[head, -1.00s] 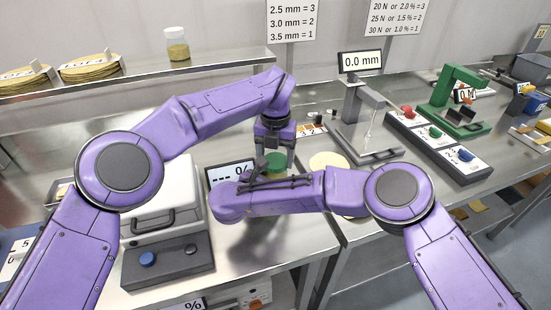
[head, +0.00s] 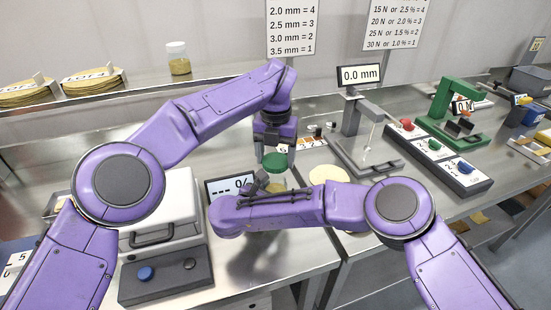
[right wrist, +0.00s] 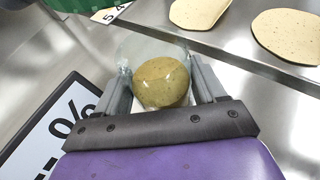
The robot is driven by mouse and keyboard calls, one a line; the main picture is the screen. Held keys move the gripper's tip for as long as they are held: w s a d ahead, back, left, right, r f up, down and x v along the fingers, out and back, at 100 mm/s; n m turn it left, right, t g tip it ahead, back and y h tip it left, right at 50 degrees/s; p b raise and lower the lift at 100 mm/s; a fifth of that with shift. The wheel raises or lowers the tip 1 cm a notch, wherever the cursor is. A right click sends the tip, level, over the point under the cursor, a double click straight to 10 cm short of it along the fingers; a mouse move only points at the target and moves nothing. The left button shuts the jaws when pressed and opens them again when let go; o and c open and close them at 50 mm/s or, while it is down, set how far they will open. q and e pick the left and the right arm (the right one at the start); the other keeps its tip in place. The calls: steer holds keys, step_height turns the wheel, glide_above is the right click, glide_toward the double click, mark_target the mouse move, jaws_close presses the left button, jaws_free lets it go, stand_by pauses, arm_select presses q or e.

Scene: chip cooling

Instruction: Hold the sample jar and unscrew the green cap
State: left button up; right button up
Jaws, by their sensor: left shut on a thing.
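The green cap (head: 275,164) is in my left gripper (head: 275,151), which points down and is shut on it. The cap is off the jar and held a little above it; its edge also shows at the top left of the right wrist view (right wrist: 95,5). The sample jar (head: 277,186) is clear, with yellowish-brown crumbs inside, and is partly hidden by my right arm. In the right wrist view the open jar (right wrist: 160,84) sits between the fingers of my right gripper (right wrist: 162,80), which is shut on it.
A display reading "%" (head: 230,182) stands left of the jar. A round tan chip (head: 328,174) lies to the right. A thickness gauge (head: 362,135), a button panel (head: 437,155) and a green press (head: 455,110) stand farther right. Another jar (head: 178,60) stands on the shelf.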

steer(key=o, duration=0.3)
